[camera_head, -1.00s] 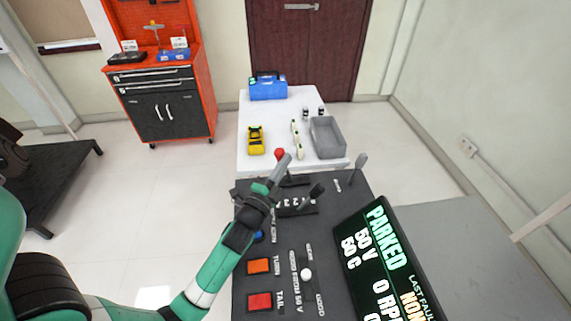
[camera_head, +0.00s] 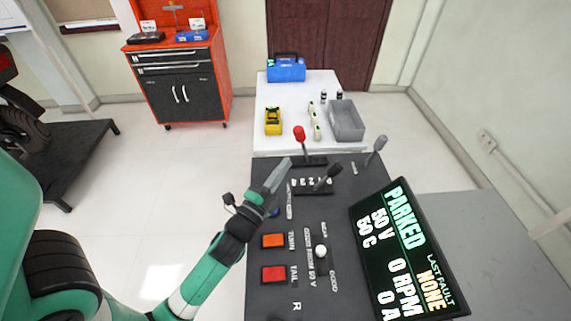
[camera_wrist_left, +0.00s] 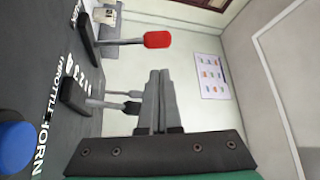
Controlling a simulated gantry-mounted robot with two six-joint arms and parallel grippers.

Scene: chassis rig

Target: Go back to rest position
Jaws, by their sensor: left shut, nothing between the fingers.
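My left gripper (camera_head: 284,168) is shut and empty. In the head view it reaches up from the lower left over the left part of the dark control panel (camera_head: 335,215). My right gripper does not show.
The panel carries a black lever (camera_head: 334,170), a grey lever (camera_head: 378,144), a white knob (camera_head: 321,251), orange (camera_head: 273,241) and red (camera_head: 274,274) buttons and a PARKED screen (camera_head: 405,250). Beyond, a white table (camera_head: 292,96) bears a blue toolbox (camera_head: 286,71), yellow device (camera_head: 273,121) and grey bin (camera_head: 347,121).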

